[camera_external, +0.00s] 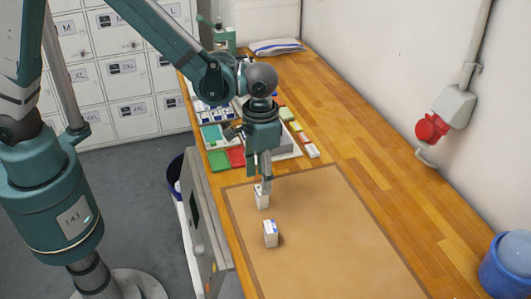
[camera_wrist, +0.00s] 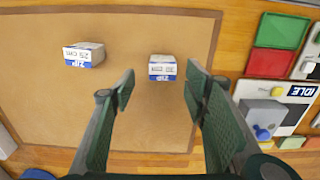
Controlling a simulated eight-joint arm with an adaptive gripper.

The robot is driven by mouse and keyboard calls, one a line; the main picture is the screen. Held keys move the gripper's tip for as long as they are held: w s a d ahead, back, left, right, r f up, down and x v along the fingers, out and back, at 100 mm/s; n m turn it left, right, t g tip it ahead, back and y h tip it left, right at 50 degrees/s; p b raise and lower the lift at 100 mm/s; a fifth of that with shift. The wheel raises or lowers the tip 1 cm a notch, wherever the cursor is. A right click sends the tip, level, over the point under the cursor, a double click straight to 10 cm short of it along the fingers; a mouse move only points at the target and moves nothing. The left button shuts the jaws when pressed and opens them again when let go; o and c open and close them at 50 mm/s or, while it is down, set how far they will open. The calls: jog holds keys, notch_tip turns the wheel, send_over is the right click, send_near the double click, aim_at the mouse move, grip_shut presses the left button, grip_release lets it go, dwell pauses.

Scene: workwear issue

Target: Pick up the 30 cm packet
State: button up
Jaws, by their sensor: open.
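Two small white packets with blue ZIP print stand apart on the brown mat. In the wrist view, the right packet (camera_wrist: 162,68) seems to be marked 30 cm, though the print is small. The left packet (camera_wrist: 84,54) seems to read 25 cm. In the external view the right one is the far packet (camera_external: 262,199), and the other is the near packet (camera_external: 270,234). My gripper (camera_wrist: 160,80) is open and empty, with the right packet showing between its fingertips. In the external view my gripper (camera_external: 263,183) is right at the far packet, partly hiding it; contact cannot be told.
The brown mat (camera_external: 335,235) has wide bare room right of the packets. Beyond it are a green tray (camera_external: 218,160), a red tray (camera_external: 237,157) and several small items. A blue container (camera_external: 507,265) stands at the right edge.

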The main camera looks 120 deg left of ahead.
aim_at(262, 197)
jog(key=shift+f, duration=0.15)
jog(key=shift+f, duration=1.2)
jog(key=shift+f, duration=0.1)
jog(key=shift+s+a+f, duration=0.1)
jog(key=shift+f, duration=1.15)
jog(key=shift+s+a+f, duration=0.1)
jog(key=shift+f, duration=1.15)
jog(key=shift+w, duration=0.1)
jog(key=c, duration=1)
